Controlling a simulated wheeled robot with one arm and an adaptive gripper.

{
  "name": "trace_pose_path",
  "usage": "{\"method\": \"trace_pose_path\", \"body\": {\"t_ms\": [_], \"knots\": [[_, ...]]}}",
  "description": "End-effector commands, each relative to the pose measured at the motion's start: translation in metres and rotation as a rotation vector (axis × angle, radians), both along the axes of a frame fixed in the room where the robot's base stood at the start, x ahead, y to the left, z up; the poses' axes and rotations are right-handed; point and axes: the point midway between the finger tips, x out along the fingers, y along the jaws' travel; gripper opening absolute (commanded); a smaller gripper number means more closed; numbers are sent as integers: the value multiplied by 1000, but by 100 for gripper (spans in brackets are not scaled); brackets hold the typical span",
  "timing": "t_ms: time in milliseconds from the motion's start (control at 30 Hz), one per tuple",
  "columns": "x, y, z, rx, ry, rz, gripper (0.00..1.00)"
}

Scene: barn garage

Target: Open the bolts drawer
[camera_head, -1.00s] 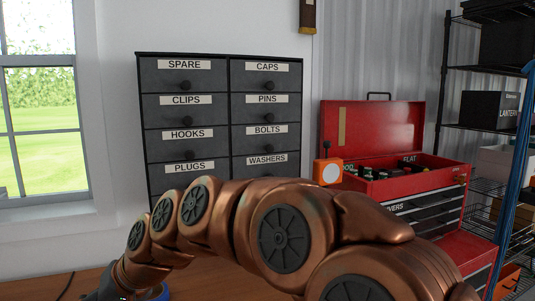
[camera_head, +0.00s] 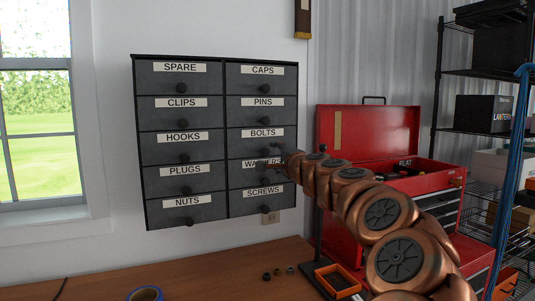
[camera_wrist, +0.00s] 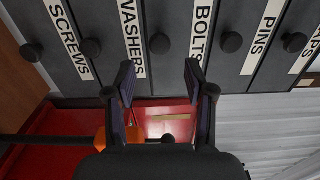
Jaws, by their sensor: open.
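A dark cabinet (camera_head: 136,150) with two columns of labelled drawers hangs on the wall. The bolts drawer (camera_head: 238,138) is third from the top in the right column and looks shut. My gripper (camera_head: 270,160) is in front of the right column at the washers label, partly covering it. In the wrist view the bolts drawer (camera_wrist: 180,75) faces me, turned sideways. Its round black knob (camera_wrist: 160,43) lies beyond my open fingertips (camera_wrist: 160,73), lined up with the gap between them. Nothing is held.
Washers (camera_wrist: 110,80) and pins (camera_wrist: 250,60) drawers, with their own knobs, border the bolts drawer. A red toolbox (camera_head: 375,135) stands right, behind my arm. The wooden bench (camera_head: 210,270) below holds blue tape (camera_head: 146,294), small dark parts and an orange-rimmed tray (camera_head: 318,278).

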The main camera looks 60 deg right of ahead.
Motion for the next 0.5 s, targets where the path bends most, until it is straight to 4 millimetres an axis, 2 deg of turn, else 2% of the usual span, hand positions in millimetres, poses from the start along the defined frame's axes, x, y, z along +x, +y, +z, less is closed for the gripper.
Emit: {"method": "trace_pose_path", "body": {"t_ms": [300,500], "knots": [[36,-22,0,-1,3,2,54],[49,-31,1,-1,2,2,54]]}}
